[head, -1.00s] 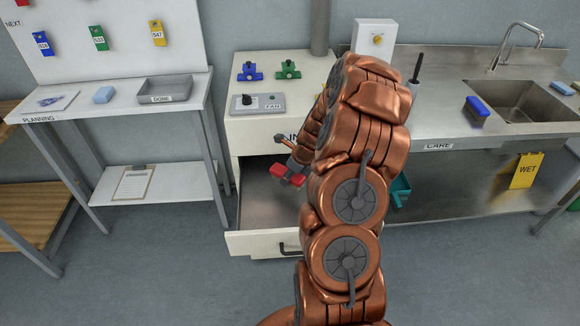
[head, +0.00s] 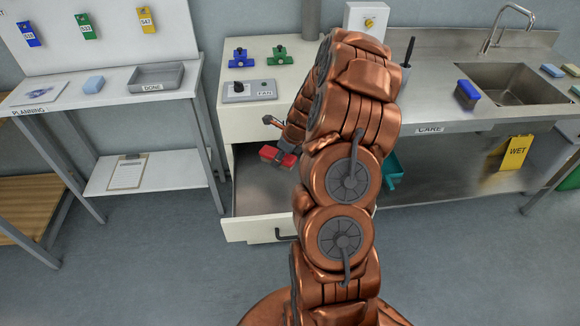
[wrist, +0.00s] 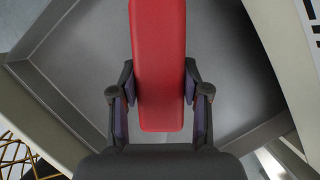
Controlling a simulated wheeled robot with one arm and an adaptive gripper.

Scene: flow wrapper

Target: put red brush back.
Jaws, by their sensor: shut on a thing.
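The red brush (head: 279,156) is a block with a red back, held over the open drawer (head: 262,228) under the fan cabinet. In the wrist view the red brush (wrist: 158,65) lies lengthwise between both fingers of my gripper (wrist: 159,100). My gripper is shut on it. The grey drawer floor (wrist: 85,50) shows beneath the brush in the wrist view. In the head view my copper arm hides most of my gripper and the right part of the drawer. Whether the brush touches the drawer floor I cannot tell.
The fan box (head: 250,91) and blue (head: 241,58) and green (head: 279,56) clamp-like pieces sit on the cabinet top. The care counter (head: 450,105) holds a blue brush (head: 467,93) beside the sink. A teal container (head: 391,168) is below. The planning table (head: 105,95) stands left.

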